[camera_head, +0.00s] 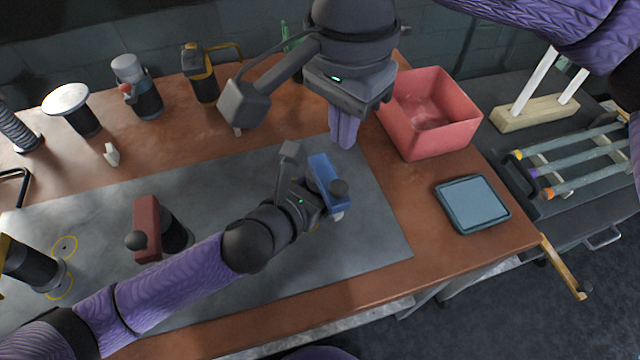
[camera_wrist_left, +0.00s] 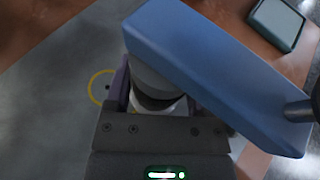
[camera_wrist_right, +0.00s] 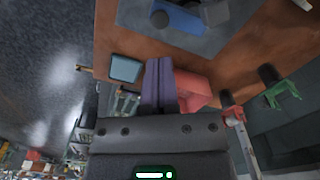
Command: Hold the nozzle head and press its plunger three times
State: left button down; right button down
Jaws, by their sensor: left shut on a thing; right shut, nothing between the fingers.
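The nozzle head I take to be the piece with a long blue block on top (camera_head: 325,172). A round black knob (camera_head: 339,187) sticks out of one end of the block. My left gripper (camera_wrist_left: 155,100) is shut on the grey, round body under the blue block. The block hides most of that body and the fingertips. My right gripper (camera_head: 343,144) is shut and empty, with its purple fingers pointing down behind the blue block, apart from it. In the right wrist view the blue block (camera_wrist_right: 182,20) lies beyond the closed fingers.
A pink bin (camera_head: 430,118) stands right of my right gripper, with a dark tray (camera_head: 472,203) near the table's right edge. A red-topped piece (camera_head: 147,226) stands on the grey mat (camera_head: 215,205) at left. Several fixtures line the back edge.

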aim_at(339, 185)
notch_tip(339, 185, down, 6)
jog(key=shift+r, duration=0.1)
dwell(2.0)
jog(key=shift+f, duration=1.55)
jog(key=shift+r, duration=0.85)
jog(key=shift+f, duration=0.4)
